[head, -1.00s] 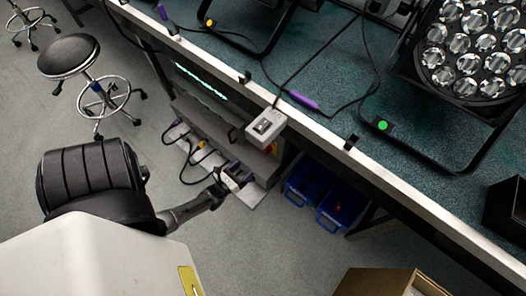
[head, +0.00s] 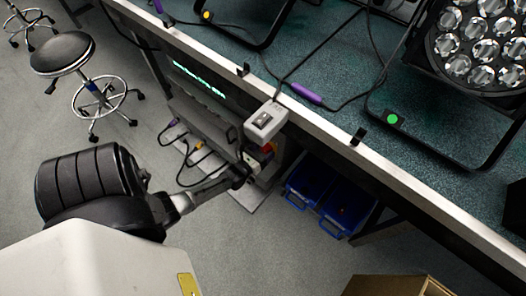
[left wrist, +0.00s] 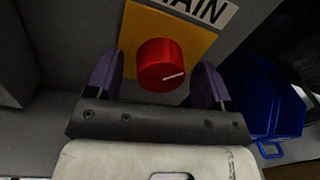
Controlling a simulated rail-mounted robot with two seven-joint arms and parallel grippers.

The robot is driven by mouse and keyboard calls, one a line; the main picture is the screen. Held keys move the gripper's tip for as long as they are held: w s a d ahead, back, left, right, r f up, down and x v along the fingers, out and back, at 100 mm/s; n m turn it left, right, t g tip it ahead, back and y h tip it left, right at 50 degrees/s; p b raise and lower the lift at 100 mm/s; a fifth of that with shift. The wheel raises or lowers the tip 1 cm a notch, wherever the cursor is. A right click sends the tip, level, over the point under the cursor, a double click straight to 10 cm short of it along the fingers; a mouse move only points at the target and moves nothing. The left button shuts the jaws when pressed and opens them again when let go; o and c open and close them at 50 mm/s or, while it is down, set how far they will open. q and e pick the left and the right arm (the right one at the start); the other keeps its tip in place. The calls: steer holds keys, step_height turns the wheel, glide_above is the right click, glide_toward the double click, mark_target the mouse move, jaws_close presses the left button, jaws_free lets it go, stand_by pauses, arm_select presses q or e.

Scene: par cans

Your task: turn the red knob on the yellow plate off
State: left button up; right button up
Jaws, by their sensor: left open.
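The red knob (left wrist: 162,66) sits on the yellow plate (left wrist: 190,28) in the left wrist view, with its white pointer line toward the right and slightly up. A white label ending in "AIN" (left wrist: 205,10) is above it. My left gripper (left wrist: 160,76) is open, with one purple-padded finger on each side of the knob. Gaps show beside the knob, so the fingers look apart from it. My right gripper is not in view.
A grey switch box (head: 265,121) hangs on the bench edge (head: 320,128) just above my left gripper. Blue bins (head: 345,205) stand to the right under the bench. Cables (head: 190,160) lie on the cabinet's base to the left. A stool (head: 62,52) stands farther left.

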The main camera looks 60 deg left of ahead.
arm_select(q)
steer(key=shift+c, duration=0.3)
steer(key=c, duration=0.9)
steer(key=shift+o, duration=0.2)
